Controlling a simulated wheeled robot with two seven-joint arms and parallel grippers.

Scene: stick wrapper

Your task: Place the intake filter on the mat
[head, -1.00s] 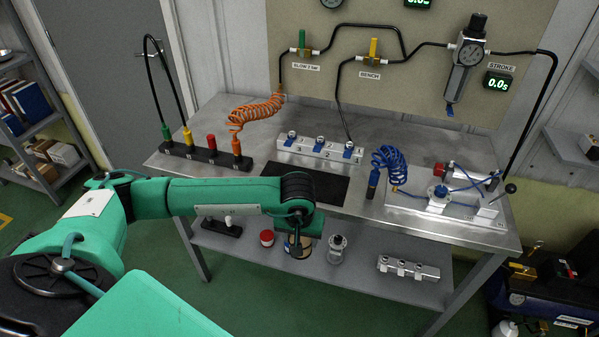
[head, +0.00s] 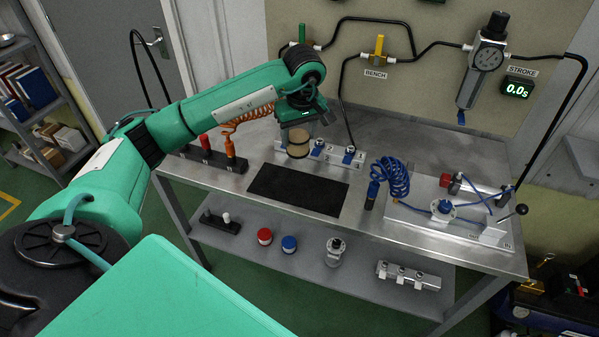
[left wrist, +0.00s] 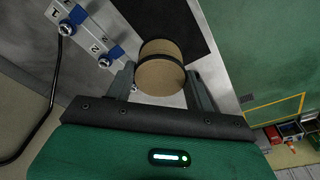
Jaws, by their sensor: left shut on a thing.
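The intake filter (head: 298,144) is a tan, short cylinder with darker rims. My left gripper (head: 299,127) is shut on it and holds it above the table, behind the mat and in front of the silver valve block. The left wrist view shows the filter (left wrist: 160,76) between the two fingers. The mat (head: 298,190) is a bare black rectangle on the metal table. Part of the mat (left wrist: 165,22) also shows beyond the filter in the left wrist view. My right gripper is out of view.
The valve block (head: 335,154) stands behind the mat. A blue coiled hose (head: 390,176) and a cylinder fixture (head: 445,208) are to its right; a black rack (head: 210,158) is to its left. The lower shelf holds a red cap (head: 265,236), a blue cap (head: 289,244) and other parts.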

